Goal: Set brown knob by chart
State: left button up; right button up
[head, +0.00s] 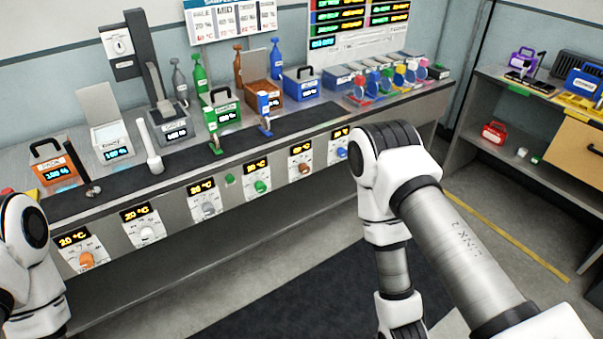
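The brown knob (305,168) sits on a white panel on the bench front, under a small display (300,148) whose digits are too small to read surely. The chart (232,20) hangs on the back wall at the top, with columns of names, percentages and temperatures; its top edge is cut off and its small print is hard to read. My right arm (392,200) bends down in front of the bench, right of the brown knob and apart from it in the picture. My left arm (28,255) shows at the left edge. Neither gripper's fingers are visible.
Other knobs line the bench front: orange (86,259), white (146,233), grey (208,208) and green (261,186). A blue knob (342,152) is close to my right arm. Bottles and coloured boxes stand on the bench. A side shelf (500,150) is at right.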

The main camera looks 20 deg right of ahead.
aim_at(304, 168)
jog(key=u, duration=1.35)
jog(key=z, duration=1.6)
jog(key=u, duration=0.25)
jog(key=i+l+z, duration=0.1)
jog(key=l, duration=0.3)
jog(key=i+l, duration=0.15)
jog(key=l, duration=0.25)
jog(key=i+l+z, duration=0.15)
jog(key=l, duration=0.25)
jog(key=i+l, duration=0.1)
jog(key=l, duration=0.3)
jog(key=z, duration=0.05)
